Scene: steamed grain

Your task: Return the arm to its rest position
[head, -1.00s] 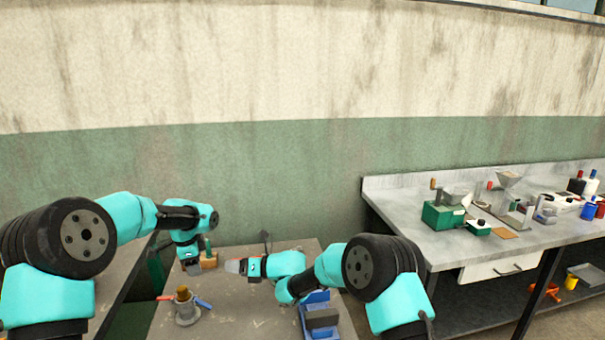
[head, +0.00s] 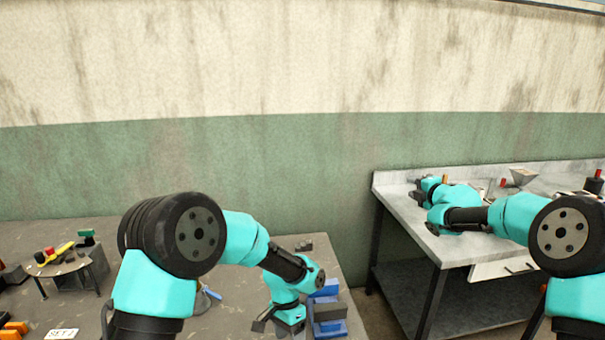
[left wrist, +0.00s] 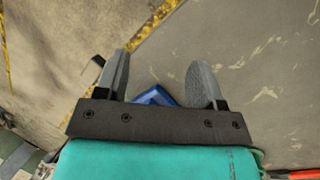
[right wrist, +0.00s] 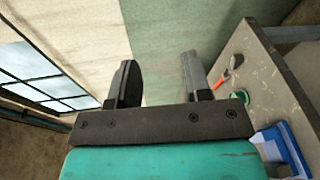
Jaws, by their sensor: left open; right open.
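My right gripper (head: 418,192) is at the far end of my right arm, in front of the right bench in the head view. In the right wrist view its fingers (right wrist: 158,62) are apart with nothing between them, facing the wall. My left gripper (head: 268,318) hangs low beside a blue holder (head: 328,311) on the grey table. In the left wrist view its fingers (left wrist: 160,62) are apart and hold nothing. Part of a blue thing (left wrist: 153,96) shows beyond and below them.
The right bench (head: 395,197) carries several small items, partly hidden by my right arm. The grey table (head: 232,322) has a small stand (head: 62,267) with a yellow thing at its left. A red-handled tool (right wrist: 236,62) lies on a table in the right wrist view.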

